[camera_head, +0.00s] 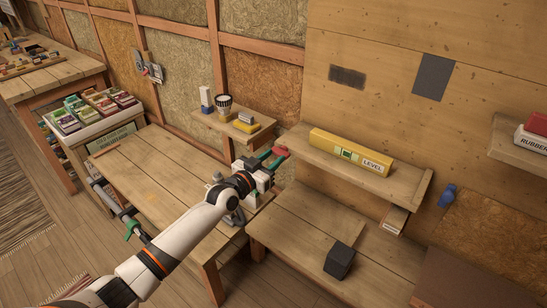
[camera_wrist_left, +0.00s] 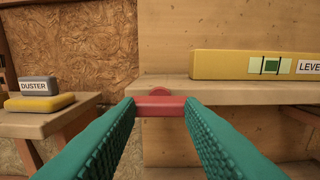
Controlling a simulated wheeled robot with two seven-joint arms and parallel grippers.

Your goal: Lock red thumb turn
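The red thumb turn (camera_wrist_left: 160,106) is a short horizontal red bar with a rounded red part behind it, at the front edge of a wooden shelf. In the left wrist view it spans the gap between the green fingertips of my left gripper (camera_wrist_left: 160,109), with no gap visible at either end; the gripper appears shut on it. In the head view my left gripper (camera_head: 266,165) reaches the left end of the shelf, where the red thumb turn (camera_head: 281,150) shows beside the fingers and is partly covered. My right gripper is not in view.
A yellow level (camera_head: 350,152) lies on the wooden shelf (camera_head: 400,184). To its left, a small shelf (camera_head: 213,123) holds a duster, a cup and a white block.

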